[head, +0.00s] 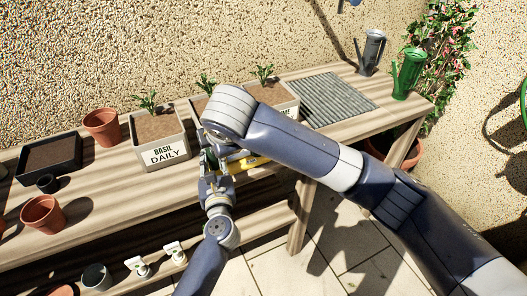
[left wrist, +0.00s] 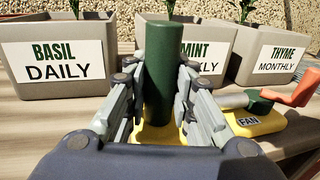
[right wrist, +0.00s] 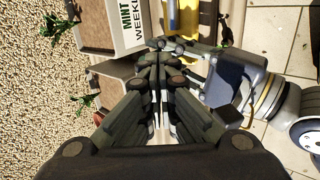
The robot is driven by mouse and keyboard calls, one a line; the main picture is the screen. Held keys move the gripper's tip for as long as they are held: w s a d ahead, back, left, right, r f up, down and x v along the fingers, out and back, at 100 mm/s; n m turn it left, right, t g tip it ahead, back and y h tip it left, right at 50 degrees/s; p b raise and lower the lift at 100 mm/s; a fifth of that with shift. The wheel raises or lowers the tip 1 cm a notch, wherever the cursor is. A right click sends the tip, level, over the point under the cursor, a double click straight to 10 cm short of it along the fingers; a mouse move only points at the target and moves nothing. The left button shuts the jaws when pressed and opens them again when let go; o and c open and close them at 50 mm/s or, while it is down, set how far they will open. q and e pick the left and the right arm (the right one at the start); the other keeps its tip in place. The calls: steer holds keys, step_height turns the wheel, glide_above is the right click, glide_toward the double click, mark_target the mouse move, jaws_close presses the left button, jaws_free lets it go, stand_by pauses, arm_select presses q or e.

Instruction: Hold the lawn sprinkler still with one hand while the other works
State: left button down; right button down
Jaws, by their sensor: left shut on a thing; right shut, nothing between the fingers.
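The lawn sprinkler has a yellow base (left wrist: 265,122) labelled FAN, an upright green post (left wrist: 165,60) and an orange part (left wrist: 292,90) at the right. In the head view its yellow base (head: 248,163) shows at the bench's front edge, partly covered by my arms. My left gripper (left wrist: 165,85) is shut on the green post, one finger on each side. My right gripper (right wrist: 157,60) is shut and empty, close to the planters. In the head view the right gripper is hidden behind its own wrist.
Planters labelled BASIL (head: 160,155), MINT (left wrist: 215,50) and THYME (left wrist: 275,55) stand behind the sprinkler. A corrugated mat (head: 320,98), a grey watering can (head: 372,52) and a green one (head: 407,75) are at the right. Terracotta pots (head: 102,127) stand left. My arms nearly meet.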

steer(key=s+d+f+n+t+h, duration=0.1)
steer(key=s+d+f+n+h, duration=0.1)
steer(key=d+n+h, duration=0.3)
steer(key=shift+s+d+n+h, duration=0.15)
steer(key=shift+s+n+h, duration=0.6)
steer(key=shift+n, duration=0.85)
steer(key=shift+w+f, duration=0.15)
steer(key=shift+f, duration=0.05)
steer(key=w+d+f, duration=0.4)
steer(key=w+f, duration=0.3)
steer(key=w, duration=0.3)
steer(key=shift+d, duration=0.2)
